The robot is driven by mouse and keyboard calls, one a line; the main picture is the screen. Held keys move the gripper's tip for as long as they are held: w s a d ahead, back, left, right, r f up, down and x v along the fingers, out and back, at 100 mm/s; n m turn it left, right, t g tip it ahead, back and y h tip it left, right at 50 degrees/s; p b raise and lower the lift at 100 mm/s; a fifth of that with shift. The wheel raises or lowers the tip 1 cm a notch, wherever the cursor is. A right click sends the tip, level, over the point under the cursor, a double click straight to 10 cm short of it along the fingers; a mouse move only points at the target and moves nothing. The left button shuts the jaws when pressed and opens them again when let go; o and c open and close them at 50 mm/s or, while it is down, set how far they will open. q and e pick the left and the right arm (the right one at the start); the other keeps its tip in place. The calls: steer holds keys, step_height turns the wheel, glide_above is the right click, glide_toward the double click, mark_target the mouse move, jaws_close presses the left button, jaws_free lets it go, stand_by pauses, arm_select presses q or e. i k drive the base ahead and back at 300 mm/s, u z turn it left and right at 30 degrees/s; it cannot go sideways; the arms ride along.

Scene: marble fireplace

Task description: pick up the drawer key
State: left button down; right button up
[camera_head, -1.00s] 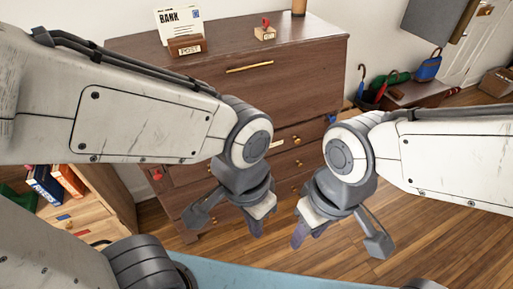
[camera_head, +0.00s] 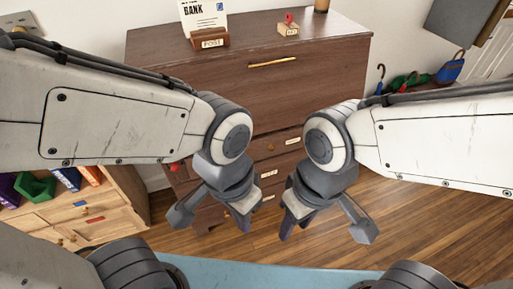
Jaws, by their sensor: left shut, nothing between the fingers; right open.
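A small wooden holder with a red piece on it (camera_head: 288,27) stands on top of the brown wooden desk (camera_head: 345,40), at the back right of centre. It bears a pale label too small to read. I cannot tell whether the red piece is the drawer key. My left gripper (camera_head: 243,221) is shut and empty, pointing down in front of the desk's lower drawers. My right gripper (camera_head: 290,222) is open and empty, a little to the right of it. Both are well below the desk top and apart from the holder.
A letter rack with a "BANK" paper (camera_head: 204,22) stands on the desk, left of the holder. A closed front panel has a brass handle (camera_head: 272,62). Low drawers with books (camera_head: 85,205) stand at left. Umbrellas and a blue bag (camera_head: 450,68) are at right. Wooden floor (camera_head: 400,225) is open at right.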

mark_target(290, 18)
steer(key=z, duration=0.65)
steer(key=i, duration=1.15)
steer(key=u, duration=0.1)
